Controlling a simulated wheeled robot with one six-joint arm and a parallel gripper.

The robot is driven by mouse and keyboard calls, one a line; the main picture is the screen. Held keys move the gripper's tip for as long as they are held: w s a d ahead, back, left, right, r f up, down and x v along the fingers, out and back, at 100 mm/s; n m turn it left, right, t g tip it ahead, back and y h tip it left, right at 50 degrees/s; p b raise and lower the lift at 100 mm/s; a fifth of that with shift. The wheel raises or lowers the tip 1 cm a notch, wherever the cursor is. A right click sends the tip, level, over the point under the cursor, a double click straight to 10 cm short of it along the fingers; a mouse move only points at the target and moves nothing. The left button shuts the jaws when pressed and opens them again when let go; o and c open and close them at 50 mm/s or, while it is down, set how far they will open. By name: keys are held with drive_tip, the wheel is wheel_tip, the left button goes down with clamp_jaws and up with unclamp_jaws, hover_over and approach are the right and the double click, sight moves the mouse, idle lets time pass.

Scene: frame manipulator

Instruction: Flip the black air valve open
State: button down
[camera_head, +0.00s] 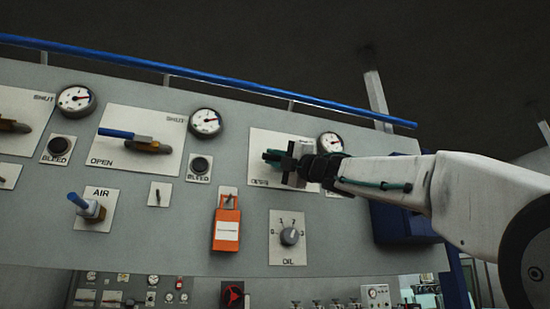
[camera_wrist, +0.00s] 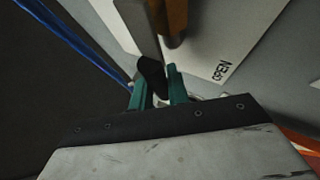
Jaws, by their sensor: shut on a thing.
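My gripper (camera_head: 272,157) is at the right-hand white valve plate (camera_head: 258,140) on the grey panel in the head view. In the wrist view, my gripper's green fingers (camera_wrist: 160,88) are shut on a black valve handle (camera_wrist: 151,73), with one finger on each side of it. The brown valve body (camera_wrist: 174,18) is just beyond the fingertips. The word OPEN is printed on the plate beside it (camera_wrist: 245,50). In the head view my gripper hides most of this valve and its handle.
Another valve with a blue handle (camera_head: 117,133) is on the middle plate. A blue-handled valve under an AIR label (camera_head: 83,205) is at lower left. An orange box (camera_head: 227,229) and an OIL dial (camera_head: 289,236) sit below my gripper. A blue rail (camera_head: 200,76) runs along the top.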

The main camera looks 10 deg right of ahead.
drive_tip(key=c, duration=1.3)
unclamp_jaws()
drive_tip(key=shift+c, duration=0.2)
drive_tip(key=v, duration=0.8)
drive_tip(key=shift+w, duration=0.15)
